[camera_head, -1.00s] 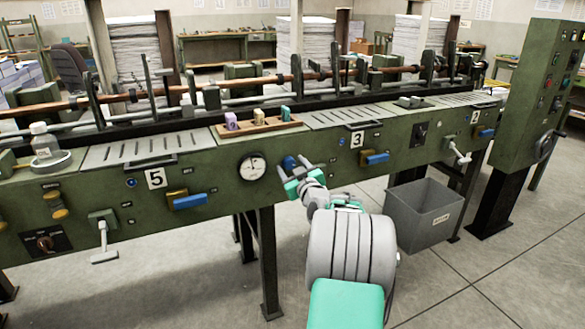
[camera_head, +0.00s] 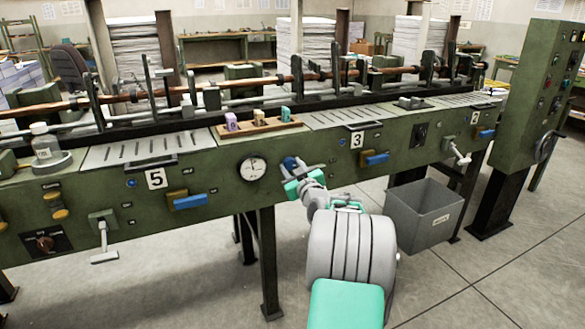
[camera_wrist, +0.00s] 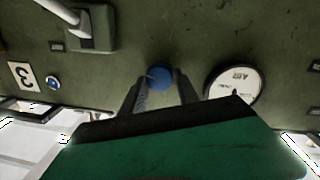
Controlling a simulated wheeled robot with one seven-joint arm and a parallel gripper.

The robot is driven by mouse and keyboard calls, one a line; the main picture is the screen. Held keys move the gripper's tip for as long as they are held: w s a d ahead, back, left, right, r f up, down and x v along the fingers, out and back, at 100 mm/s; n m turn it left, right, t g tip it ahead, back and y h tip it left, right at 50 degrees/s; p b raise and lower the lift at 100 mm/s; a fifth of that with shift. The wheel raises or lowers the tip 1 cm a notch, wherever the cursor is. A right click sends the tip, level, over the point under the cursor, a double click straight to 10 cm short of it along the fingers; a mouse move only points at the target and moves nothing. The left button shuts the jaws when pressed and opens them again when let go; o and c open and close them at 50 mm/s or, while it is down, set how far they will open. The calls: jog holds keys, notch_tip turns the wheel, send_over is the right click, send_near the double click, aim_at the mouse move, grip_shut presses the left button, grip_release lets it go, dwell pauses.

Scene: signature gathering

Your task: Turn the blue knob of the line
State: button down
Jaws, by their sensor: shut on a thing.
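The blue knob (camera_head: 289,162) is on the green front panel of the line (camera_head: 223,170), just right of the round gauge (camera_head: 252,168). In the wrist view the blue knob (camera_wrist: 159,77) sits between my two dark fingertips, with the gauge (camera_wrist: 234,83) to its right. My gripper (camera_head: 291,172) reaches the panel from the front and is shut on the knob. It also shows in the wrist view (camera_wrist: 160,84). My gripper hides part of the knob in the head view.
Blue handles (camera_head: 190,202) and (camera_head: 375,159) and a grey lever (camera_head: 102,240) stick out of the panel. A wooden tray (camera_head: 290,124) with small blocks lies on top. A grey bin (camera_head: 424,215) stands on the floor at right.

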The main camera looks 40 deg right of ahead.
jog(key=shift+m, duration=0.3)
jog(key=shift+d+r+m, duration=0.1)
jog(key=shift+m, duration=2.3)
jog(key=c, duration=0.9)
grip_release()
jog(key=v, duration=0.8)
jog(key=shift+r+p, duration=0.1)
jog(key=shift+p, duration=0.2)
